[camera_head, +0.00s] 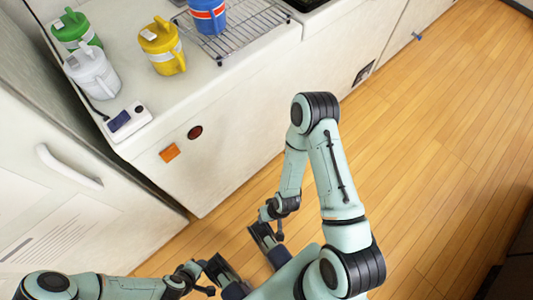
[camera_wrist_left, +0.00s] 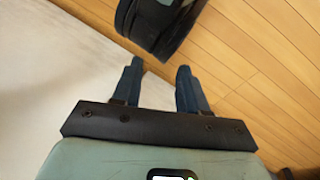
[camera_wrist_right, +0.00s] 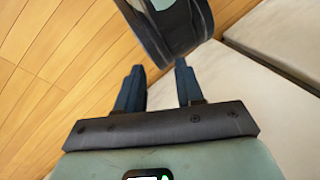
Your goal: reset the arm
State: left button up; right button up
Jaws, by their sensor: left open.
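My left gripper (camera_head: 224,276) is low in the head view, in front of the counter and above the floor. In the left wrist view its two fingers (camera_wrist_left: 158,80) stand apart with nothing between them. My right gripper (camera_head: 268,244) is close by, a little higher and to the right in the head view. Its arm is bent, with the elbow up. In the right wrist view its fingers (camera_wrist_right: 159,78) stand apart and empty. The dark part beyond the fingers in each wrist view belongs to my own body.
A white counter (camera_head: 215,120) bears a green jug (camera_head: 72,32), a white jug (camera_head: 92,72), a yellow jug (camera_head: 162,46) and a blue-red jug (camera_head: 208,14) on a wire rack (camera_head: 245,30). A pale door with a handle (camera_head: 68,167) stands left. The wooden floor (camera_head: 440,150) is clear at right.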

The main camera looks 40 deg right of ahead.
pick_arm(q)
jog(key=s+d+r+g+p, duration=0.1)
jog(key=s+r+p, duration=0.1)
jog(key=r+p, duration=0.6)
jog(key=s+d+r+g+p, duration=0.1)
jog(key=s+r+p, duration=0.2)
jog(key=r+p, duration=0.6)
jog(key=shift+d+r+m+g+h, duration=0.15)
jog(key=shift+d+m+g+h, duration=0.15)
jog(key=shift+h, duration=0.1)
pick_arm(e)
jog(key=s+a+r+g, duration=0.1)
jog(key=s+r, duration=0.1)
jog(key=r, duration=0.6)
jog(key=s+a+r+g, duration=0.1)
jog(key=s+r, duration=0.1)
jog(key=r, duration=0.7)
jog(key=shift+s+a+n+g+y, duration=0.25)
jog(key=shift+s+n+g+y, duration=0.05)
jog(key=shift+s+y, duration=0.1)
jog(key=shift+s, duration=0.1)
pick_arm(q)
jog(key=shift+a, duration=0.1)
pick_arm(e)
jog(key=shift+a, duration=0.1)
